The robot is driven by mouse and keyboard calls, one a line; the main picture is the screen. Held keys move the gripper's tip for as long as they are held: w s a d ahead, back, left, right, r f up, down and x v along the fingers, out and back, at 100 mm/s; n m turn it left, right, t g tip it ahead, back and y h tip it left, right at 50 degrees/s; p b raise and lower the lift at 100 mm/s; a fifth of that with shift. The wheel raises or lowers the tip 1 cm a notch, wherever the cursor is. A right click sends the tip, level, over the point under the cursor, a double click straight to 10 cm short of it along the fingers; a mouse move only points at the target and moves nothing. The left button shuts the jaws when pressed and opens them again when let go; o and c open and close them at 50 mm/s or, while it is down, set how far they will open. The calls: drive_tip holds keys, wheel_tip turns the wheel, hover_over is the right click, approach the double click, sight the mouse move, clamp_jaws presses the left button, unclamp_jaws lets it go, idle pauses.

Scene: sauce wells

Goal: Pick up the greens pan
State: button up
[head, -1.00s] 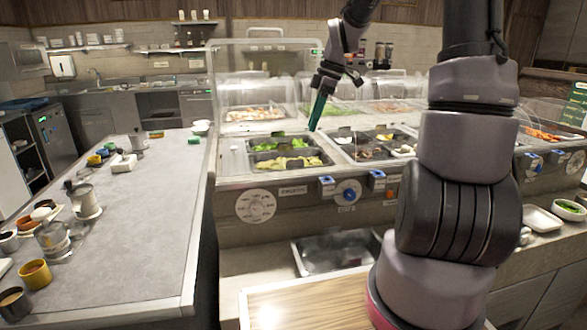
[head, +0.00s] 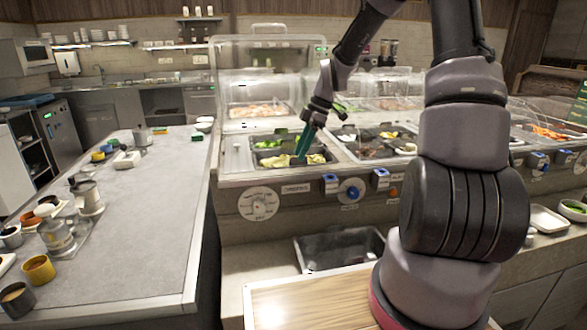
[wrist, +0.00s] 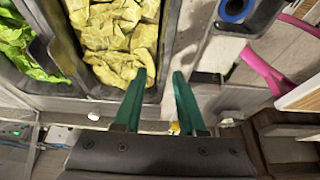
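The greens pan holds bright green leaves (head: 268,143) and sits in the counter well behind a pan of pale yellow-green leaves (head: 275,161). In the wrist view the bright green leaves (wrist: 28,52) are at the left edge, and the yellow-green leaves (wrist: 120,42) fill the pan beside them. My gripper (head: 303,158) is low over the right front part of the yellow-green pan. In the wrist view my gripper (wrist: 159,82) is open, with two green fingers apart and nothing between them. Its fingertips show near that pan's rim; whether they touch cannot be told.
Right of these pans are wells with dark and mixed foods (head: 372,147). A blue-ringed knob (head: 351,190) is on the counter front. An empty dark metal pan (head: 340,246) lies below, behind a wooden board (head: 310,302). A grey table (head: 130,230) with cups stands left. Clear covers stand behind the wells.

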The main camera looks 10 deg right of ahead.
drive_tip(key=shift+a+f, duration=0.25)
drive_tip(key=shift+f, duration=0.45)
clamp_jaws()
idle(0.9)
